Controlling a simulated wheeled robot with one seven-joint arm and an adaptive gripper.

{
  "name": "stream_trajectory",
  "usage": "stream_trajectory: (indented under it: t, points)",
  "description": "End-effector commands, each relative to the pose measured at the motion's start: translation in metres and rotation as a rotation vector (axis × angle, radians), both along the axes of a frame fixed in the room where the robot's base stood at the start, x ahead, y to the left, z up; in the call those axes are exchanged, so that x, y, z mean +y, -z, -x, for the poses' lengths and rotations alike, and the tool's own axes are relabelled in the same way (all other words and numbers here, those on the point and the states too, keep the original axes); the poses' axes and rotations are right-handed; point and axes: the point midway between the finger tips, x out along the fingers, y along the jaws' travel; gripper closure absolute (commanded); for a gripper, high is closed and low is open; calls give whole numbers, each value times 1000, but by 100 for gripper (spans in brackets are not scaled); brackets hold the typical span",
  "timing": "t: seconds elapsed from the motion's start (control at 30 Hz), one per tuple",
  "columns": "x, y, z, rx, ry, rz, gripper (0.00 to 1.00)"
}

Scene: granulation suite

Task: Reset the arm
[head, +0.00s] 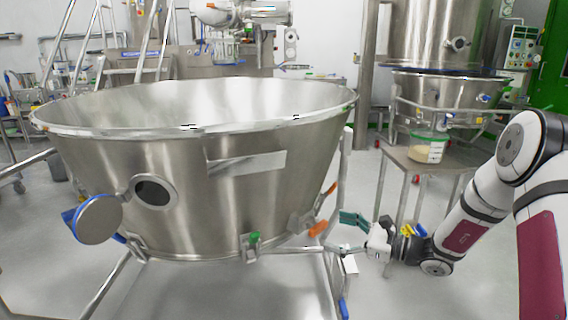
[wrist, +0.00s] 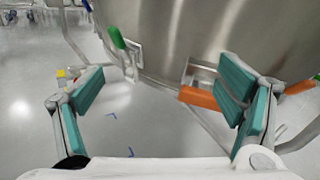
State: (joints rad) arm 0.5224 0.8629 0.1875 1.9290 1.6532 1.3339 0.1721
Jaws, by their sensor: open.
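My arm (head: 468,222) reaches in from the right in the head view, bent low beside a big steel bowl (head: 215,200). My gripper (head: 352,222) is at the bowl's lower right side, near an orange handle (head: 318,229). In the wrist view my gripper (wrist: 160,95) has its two teal finger pads spread wide apart, with nothing between them. The right finger overlaps the orange handle (wrist: 198,98) in that view; I cannot tell whether they touch. A green-handled latch (wrist: 117,38) on the bowl (wrist: 180,35) shows beyond the left finger.
The bowl's frame leg (head: 345,165) stands close to my gripper. A steel table (head: 400,158) with a green-lidded tub (head: 427,147) is behind my arm. An open round port cover (head: 98,220) sticks out at the bowl's left. Grey floor below my gripper is clear.

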Motion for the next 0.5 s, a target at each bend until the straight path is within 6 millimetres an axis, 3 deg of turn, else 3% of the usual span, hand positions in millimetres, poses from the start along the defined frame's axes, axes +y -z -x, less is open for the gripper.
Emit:
stream_trajectory:
  t: [0.03,0.2,0.5]
  points:
    - [16,-23,14,-38,-73,52,13]
    - [59,-71,73,-141,-310,224,13]
    - [98,-123,193,-308,-690,538,13]
